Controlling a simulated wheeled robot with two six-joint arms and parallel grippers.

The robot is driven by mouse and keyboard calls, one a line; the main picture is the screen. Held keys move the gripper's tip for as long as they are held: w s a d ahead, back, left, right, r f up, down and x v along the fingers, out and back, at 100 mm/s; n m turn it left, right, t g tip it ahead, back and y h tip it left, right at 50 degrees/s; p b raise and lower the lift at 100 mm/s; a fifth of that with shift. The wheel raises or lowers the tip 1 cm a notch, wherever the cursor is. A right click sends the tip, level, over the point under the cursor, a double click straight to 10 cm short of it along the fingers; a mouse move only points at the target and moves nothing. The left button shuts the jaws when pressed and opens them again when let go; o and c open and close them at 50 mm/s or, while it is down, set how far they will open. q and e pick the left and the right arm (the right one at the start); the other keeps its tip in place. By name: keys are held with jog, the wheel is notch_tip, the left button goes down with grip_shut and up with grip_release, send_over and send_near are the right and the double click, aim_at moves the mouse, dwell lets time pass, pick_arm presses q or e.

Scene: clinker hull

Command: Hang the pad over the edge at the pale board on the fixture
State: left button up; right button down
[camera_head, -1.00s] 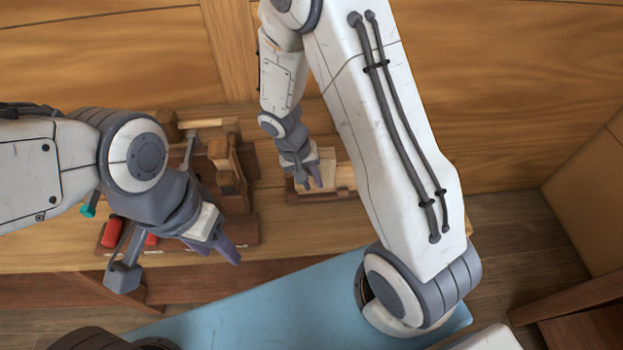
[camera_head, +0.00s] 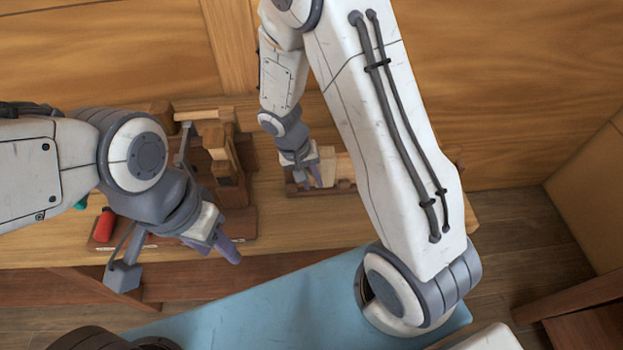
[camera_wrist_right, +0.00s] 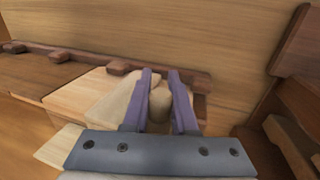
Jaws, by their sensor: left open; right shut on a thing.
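My right gripper (camera_head: 313,175) is over the small fixture (camera_head: 296,190) on the bench. In the right wrist view, its purple fingers (camera_wrist_right: 160,88) are shut on a cream piece (camera_wrist_right: 160,104), which seems to be the pad. The fingers and palm hide part of it, and I cannot tell whether it touches the fixture. The pale board (camera_wrist_right: 75,97) lies left of the fingers, between dark boards and a dark pegged rail (camera_wrist_right: 120,68). My left gripper (camera_head: 222,245) is open and empty near the bench's front edge.
A brown wooden stand (camera_head: 225,165) with blocks stands between the two grippers. A red item (camera_head: 104,225) lies in a dark tray by my left wrist. A wooden wall (camera_head: 500,90) closes off the back. The bench front (camera_head: 310,225) is mostly clear.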

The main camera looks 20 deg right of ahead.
jog(key=shift+f, duration=0.2)
jog(key=c, duration=0.6)
grip_release()
jog(key=shift+c, duration=0.2)
jog(key=b+v, duration=0.1)
jog(key=v, duration=0.9)
jog(key=shift+r, duration=0.25)
jog(key=shift+a, duration=0.1)
jog(key=s+a+r+n+y, duration=0.2)
jog(key=s+a+n, duration=0.3)
jog(key=s, duration=0.4)
jog(key=s+a+r+n+y, duration=0.1)
jog(key=s+a+r+n, duration=0.4)
jog(key=s, duration=0.5)
jog(key=shift+r+n+t+y, duration=0.15)
jog(key=shift+n+t+y, duration=0.15)
jog(key=shift+t+y, duration=0.1)
